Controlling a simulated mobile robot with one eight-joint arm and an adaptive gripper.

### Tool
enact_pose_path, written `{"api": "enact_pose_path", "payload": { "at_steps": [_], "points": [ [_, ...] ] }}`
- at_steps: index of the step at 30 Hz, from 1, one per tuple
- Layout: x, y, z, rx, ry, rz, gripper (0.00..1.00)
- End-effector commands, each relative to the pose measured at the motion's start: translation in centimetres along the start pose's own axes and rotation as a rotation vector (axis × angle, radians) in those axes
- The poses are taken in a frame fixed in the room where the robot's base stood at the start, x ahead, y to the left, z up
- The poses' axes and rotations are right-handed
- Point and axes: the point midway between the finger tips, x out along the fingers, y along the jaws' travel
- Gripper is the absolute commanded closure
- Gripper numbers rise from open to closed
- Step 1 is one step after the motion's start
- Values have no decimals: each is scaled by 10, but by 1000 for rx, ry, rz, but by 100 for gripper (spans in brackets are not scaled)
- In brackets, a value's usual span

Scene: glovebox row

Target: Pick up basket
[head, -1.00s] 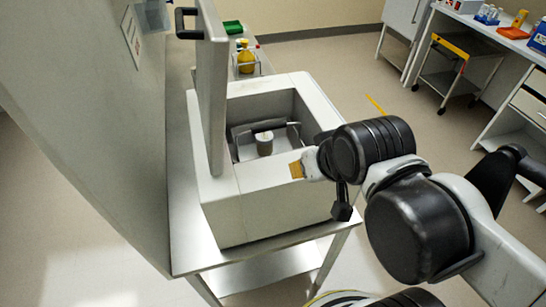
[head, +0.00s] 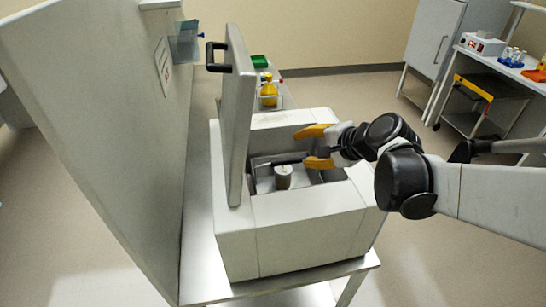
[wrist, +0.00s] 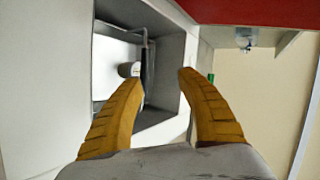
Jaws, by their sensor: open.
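The basket (head: 265,185) is a shallow metal tray with an upright handle. It sits inside the open well of a white box-shaped chamber (head: 310,232). A small grey container with a pale top (head: 283,178) stands in the basket. In the wrist view, the basket's handle (wrist: 149,62) shows beyond my gripper (wrist: 160,78), close to the left fingertip. Whether they touch cannot be told.
The chamber's raised door (head: 237,115) stands upright at the left of the well. The well's walls enclose the basket. A rack with a yellow bottle (head: 269,92) and a green block (head: 259,61) stand behind. Open floor lies to the right.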

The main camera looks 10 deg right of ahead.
Motion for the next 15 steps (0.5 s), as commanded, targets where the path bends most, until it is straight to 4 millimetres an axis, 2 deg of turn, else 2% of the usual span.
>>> {"api": "enact_pose_path", "payload": {
  "at_steps": [1, 3, 8, 15],
  "points": [
    [7, -3, -12, 72, -3, -30, 55],
    [13, -7, -23, 157, -11, -67, 55],
    [23, -5, -33, 239, -23, -103, 55],
    [55, 36, -33, 241, -24, -103, 55]
  ]
}}
